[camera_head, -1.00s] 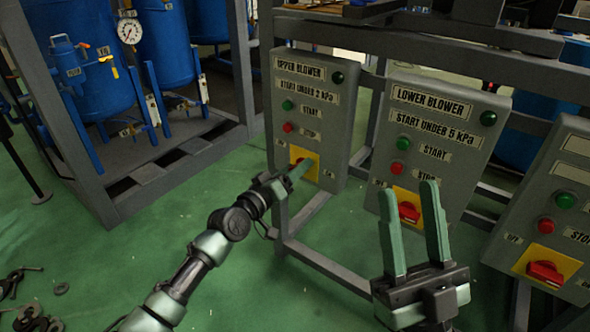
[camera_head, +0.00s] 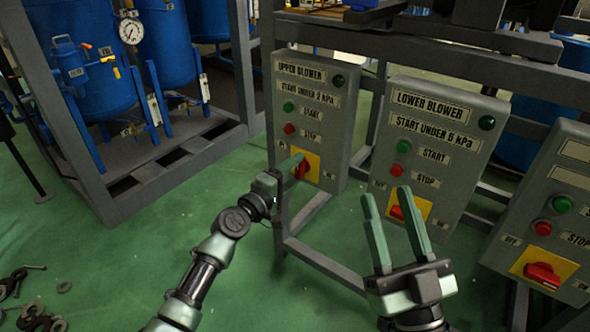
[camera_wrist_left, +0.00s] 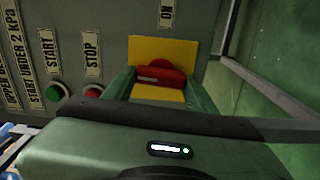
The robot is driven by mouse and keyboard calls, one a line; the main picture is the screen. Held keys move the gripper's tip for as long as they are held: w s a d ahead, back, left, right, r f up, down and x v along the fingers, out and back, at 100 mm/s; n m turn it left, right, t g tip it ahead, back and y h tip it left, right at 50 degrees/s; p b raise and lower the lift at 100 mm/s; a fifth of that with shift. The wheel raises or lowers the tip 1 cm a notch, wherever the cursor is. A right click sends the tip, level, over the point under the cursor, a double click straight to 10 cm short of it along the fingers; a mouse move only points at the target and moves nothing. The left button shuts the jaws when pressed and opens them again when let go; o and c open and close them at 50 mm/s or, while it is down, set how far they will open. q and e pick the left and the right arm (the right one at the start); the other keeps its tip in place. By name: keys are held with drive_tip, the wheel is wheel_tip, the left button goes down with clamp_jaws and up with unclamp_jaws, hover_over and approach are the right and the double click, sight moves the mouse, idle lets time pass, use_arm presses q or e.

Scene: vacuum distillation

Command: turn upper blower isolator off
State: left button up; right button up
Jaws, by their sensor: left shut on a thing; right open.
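The upper blower panel (camera_head: 339,120) is a grey box with the label "UPPER BLOWER". Its isolator is a red knob (camera_head: 303,171) on a yellow plate (camera_head: 313,160) low on the panel. My left gripper (camera_head: 296,167) is at this knob, with one green finger in front of it. In the left wrist view the red knob (camera_wrist_left: 162,74) lies between the two fingers, which are shut on it. The lower part of the plate is hidden there by the gripper body. My right gripper (camera_head: 392,205) is open and empty, in front of the lower blower panel (camera_head: 425,145).
The lower blower panel has its own red knob (camera_head: 397,212), partly behind my right gripper. A third panel (camera_head: 556,210) stands at the right. A grey frame rail (camera_head: 315,265) runs below the panels. The green floor (camera_head: 130,250) at left is mostly clear.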

use_arm(q)
drive_tip(key=shift+f+n, duration=0.15)
drive_tip(key=shift+n, duration=0.35)
use_arm(e)
drive_tip(key=shift+w+f+g, duration=0.35)
drive_tip(key=shift+f+g, duration=0.05)
drive_tip(key=shift+f, duration=0.05)
use_arm(q)
drive_tip(key=o, duration=1.4)
drive_tip(key=shift+c, duration=0.2)
use_arm(e)
drive_tip(key=shift+a, duration=0.1)
use_arm(q)
drive_tip(key=shift+s+a, duration=0.2)
drive_tip(key=p+v, duration=0.2)
drive_tip(key=v, duration=0.5)
drive_tip(key=shift+s, duration=0.15)
use_arm(e)
wheel_tip(320, 180, down, 9)
drive_tip(key=w+g+h, duration=0.2)
drive_tip(key=g, duration=0.3)
drive_tip(key=shift+w+d+r, duration=0.15)
drive_tip(key=shift+w+d, duration=0.15)
use_arm(q)
drive_tip(key=shift+a, duration=0.1)
